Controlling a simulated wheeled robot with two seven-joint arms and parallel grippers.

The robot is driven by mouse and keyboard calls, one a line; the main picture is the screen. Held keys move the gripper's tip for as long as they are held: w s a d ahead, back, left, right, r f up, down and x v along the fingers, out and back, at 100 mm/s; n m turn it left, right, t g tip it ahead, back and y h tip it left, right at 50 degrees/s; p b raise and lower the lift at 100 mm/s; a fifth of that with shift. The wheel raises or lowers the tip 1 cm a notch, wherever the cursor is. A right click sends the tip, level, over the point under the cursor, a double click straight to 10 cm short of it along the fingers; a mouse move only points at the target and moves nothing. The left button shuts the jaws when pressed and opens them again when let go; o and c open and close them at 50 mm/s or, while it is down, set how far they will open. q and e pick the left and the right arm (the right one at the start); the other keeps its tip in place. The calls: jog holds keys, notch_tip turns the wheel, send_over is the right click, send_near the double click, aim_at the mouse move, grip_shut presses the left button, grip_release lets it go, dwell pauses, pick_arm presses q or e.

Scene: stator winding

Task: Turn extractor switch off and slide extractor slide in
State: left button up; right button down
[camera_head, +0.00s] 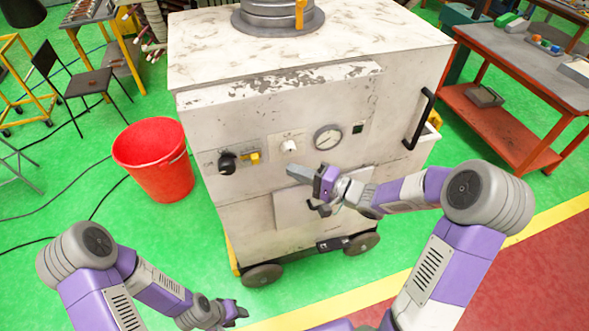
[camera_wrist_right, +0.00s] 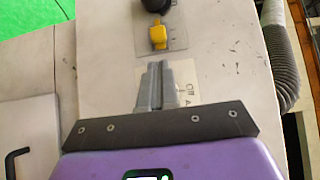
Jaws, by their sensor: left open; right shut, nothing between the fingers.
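The extractor is a worn white cabinet (camera_head: 245,115) on wheels. Its front has a black rotary knob (camera_head: 227,162), a yellow switch (camera_head: 250,157) beside it, a white knob (camera_head: 289,145) and a round gauge (camera_head: 328,138). An orange tab (camera_head: 300,12), possibly the slide, stands at the round duct collar on top. My right gripper (camera_head: 291,171) is shut and empty before the panel, below the white knob. In the right wrist view its fingers (camera_wrist_right: 156,82) point toward the yellow switch (camera_wrist_right: 158,37), apart from it. My left gripper (camera_head: 238,312) is open and empty, low at the front.
A red bucket (camera_head: 155,170) stands left of the cabinet. A black handle (camera_head: 420,118) is on its right side. A red-framed workbench (camera_head: 505,130) stands to the right. The green floor in front is partly clear.

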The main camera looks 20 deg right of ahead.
aim_at(257, 162)
pick_arm(q)
jog(key=shift+r, duration=0.15)
pick_arm(e)
jog(key=x, duration=0.7)
jog(key=shift+w+a, duration=0.2)
jog(key=shift+a, duration=0.05)
jog(key=shift+a, duration=0.1)
jog(key=shift+s+a, duration=0.15)
jog(key=shift+a, duration=0.8)
pick_arm(q)
jog(key=shift+d+r, duration=0.1)
